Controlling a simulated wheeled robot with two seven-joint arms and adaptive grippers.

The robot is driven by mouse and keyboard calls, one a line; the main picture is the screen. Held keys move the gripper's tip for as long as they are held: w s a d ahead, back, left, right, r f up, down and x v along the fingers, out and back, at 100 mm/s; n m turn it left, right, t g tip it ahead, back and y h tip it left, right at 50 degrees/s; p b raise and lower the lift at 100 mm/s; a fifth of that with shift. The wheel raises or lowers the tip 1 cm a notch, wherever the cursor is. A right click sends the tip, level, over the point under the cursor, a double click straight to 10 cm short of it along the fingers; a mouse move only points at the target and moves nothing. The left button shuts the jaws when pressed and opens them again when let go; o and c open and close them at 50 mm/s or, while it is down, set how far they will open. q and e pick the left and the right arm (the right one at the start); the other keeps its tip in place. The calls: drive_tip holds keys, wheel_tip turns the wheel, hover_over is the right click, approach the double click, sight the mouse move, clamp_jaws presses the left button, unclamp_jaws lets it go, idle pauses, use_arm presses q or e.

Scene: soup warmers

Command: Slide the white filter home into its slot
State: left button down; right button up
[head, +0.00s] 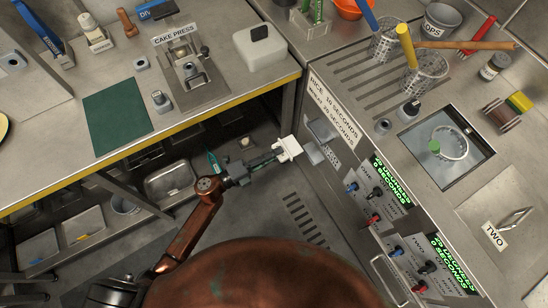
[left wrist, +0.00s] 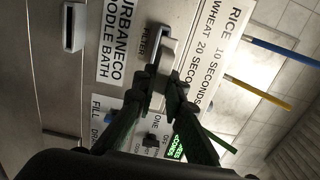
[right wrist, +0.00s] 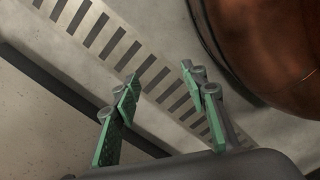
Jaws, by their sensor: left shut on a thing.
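The white filter (head: 288,148) is at the tip of my left gripper (head: 271,158), close to the front of the noodle bath. My right gripper (right wrist: 160,82) is open and empty in the right wrist view, above the floor.
The noodle bath front carries knobs and green displays (head: 392,172). Wire baskets (head: 425,75) with coloured handles stand on the counter above. The left counter (head: 225,100), with a yellow edge, holds a cake press and a green mat. A floor grating (right wrist: 150,70) lies below my right gripper.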

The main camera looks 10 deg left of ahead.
sight(289, 146)
idle(0.4)
use_arm(q)
drive_tip(key=shift+w, duration=0.1)
drive_tip(key=shift+x, duration=2.85)
drive_tip(key=shift+p, duration=0.3)
drive_tip(key=shift+b+x, duration=0.35)
drive_tip(key=shift+x, duration=2.55)
drive_tip(key=c, duration=1.9)
unclamp_jaws()
drive_tip(key=shift+d, duration=0.1)
